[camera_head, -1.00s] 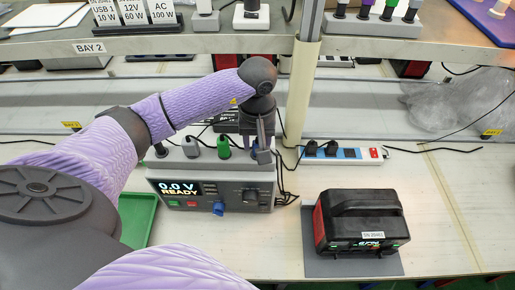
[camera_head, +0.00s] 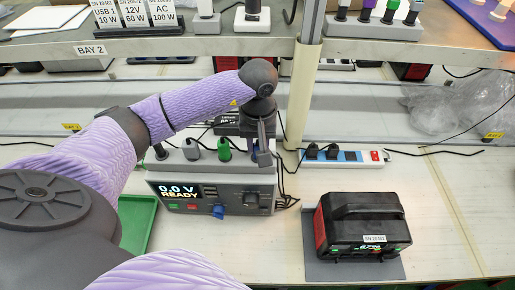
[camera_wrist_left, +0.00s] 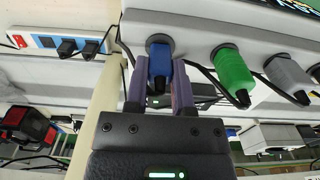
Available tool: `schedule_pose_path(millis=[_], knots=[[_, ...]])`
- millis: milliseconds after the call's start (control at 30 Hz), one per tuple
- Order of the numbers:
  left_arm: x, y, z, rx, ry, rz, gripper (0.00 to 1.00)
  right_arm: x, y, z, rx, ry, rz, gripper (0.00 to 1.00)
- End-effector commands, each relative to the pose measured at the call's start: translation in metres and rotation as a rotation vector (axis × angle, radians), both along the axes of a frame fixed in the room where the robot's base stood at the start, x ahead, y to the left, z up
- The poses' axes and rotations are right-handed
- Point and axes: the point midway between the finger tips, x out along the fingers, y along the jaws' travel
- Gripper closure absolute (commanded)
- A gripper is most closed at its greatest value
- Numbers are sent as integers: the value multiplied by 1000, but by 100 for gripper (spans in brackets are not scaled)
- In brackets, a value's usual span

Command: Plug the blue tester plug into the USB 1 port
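The grey tester (camera_head: 240,197) stands on the bench with a lit display reading 0.0 V READY and ports on its front. Plugs stand in a row on the light strip above it. The blue tester plug (camera_wrist_left: 160,60) stands there beside the green plug (camera_wrist_left: 233,72), and my arm mostly hides it in the head view. My left gripper (camera_wrist_left: 159,85) has its two fingers on either side of the blue plug. I cannot tell whether they touch it. My right gripper is not in view. Which port is USB 1 is too small to read.
A black and red power pack (camera_head: 365,225) sits on a dark mat to the right. A power strip (camera_head: 345,154) with black plugs lies behind it. A green tray (camera_head: 137,222) is left of the tester. Cables hang beside the tester, and a post (camera_head: 302,95) rises behind it.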

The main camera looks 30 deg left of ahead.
Motion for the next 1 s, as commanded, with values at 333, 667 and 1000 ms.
schedule_pose_path(millis=[333, 667, 1000], knots=[[0, 0, 5, 1, -1, 0, 100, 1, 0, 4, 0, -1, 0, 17], [0, 0, 29, 1, -1, 0, 100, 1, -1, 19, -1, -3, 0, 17], [0, 0, 53, 1, -1, 0, 100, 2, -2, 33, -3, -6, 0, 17]])
